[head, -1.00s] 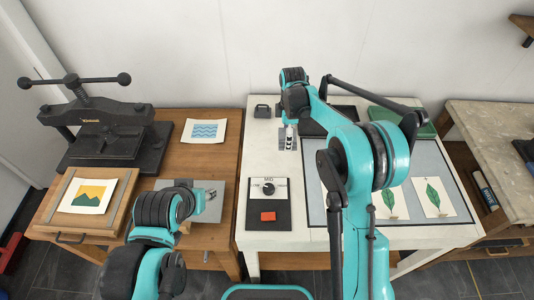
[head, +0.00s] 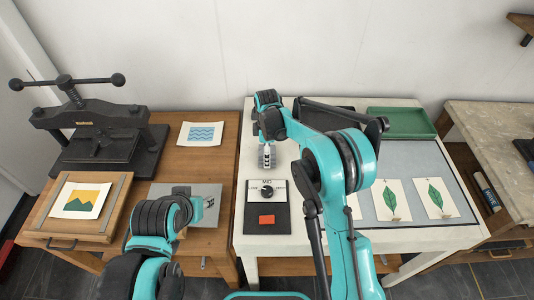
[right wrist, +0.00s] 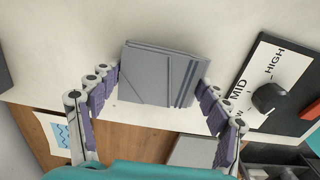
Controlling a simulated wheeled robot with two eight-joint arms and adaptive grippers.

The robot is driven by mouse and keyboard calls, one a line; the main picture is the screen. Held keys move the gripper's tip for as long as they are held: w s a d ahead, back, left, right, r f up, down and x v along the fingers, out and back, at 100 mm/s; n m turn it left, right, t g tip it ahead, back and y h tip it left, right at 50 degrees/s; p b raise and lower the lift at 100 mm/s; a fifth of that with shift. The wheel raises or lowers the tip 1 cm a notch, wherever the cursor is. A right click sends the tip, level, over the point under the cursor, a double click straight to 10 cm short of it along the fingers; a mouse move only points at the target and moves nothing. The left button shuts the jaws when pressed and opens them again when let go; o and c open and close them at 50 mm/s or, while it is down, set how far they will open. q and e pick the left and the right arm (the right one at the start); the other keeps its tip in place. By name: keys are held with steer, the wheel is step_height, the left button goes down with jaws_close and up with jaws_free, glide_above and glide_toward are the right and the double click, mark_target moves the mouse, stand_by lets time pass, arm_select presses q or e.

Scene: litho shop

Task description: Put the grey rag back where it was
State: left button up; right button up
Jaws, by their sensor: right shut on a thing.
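The grey rag (right wrist: 157,78) is a folded flat square. In the right wrist view it sits between the two finger pads of my right gripper (right wrist: 160,95), which is shut on it. In the head view my right gripper (head: 267,154) points down over the left part of the white table, with the rag (head: 261,160) partly hidden by the fingers. I cannot tell whether the rag touches the tabletop. My left gripper (head: 209,202) is over the grey plate on the wooden table; its fingers are too small to read.
A dial panel (head: 282,220) with a red patch lies in front of the right gripper. Leaf prints (head: 435,198) lie on the grey mat, with a green tray (head: 398,137) behind. A black press (head: 95,145), wave print (head: 201,134) and grey plate (head: 165,194) are on the wooden table.

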steer(key=shift+f, duration=0.2)
steer(key=o, duration=1.1)
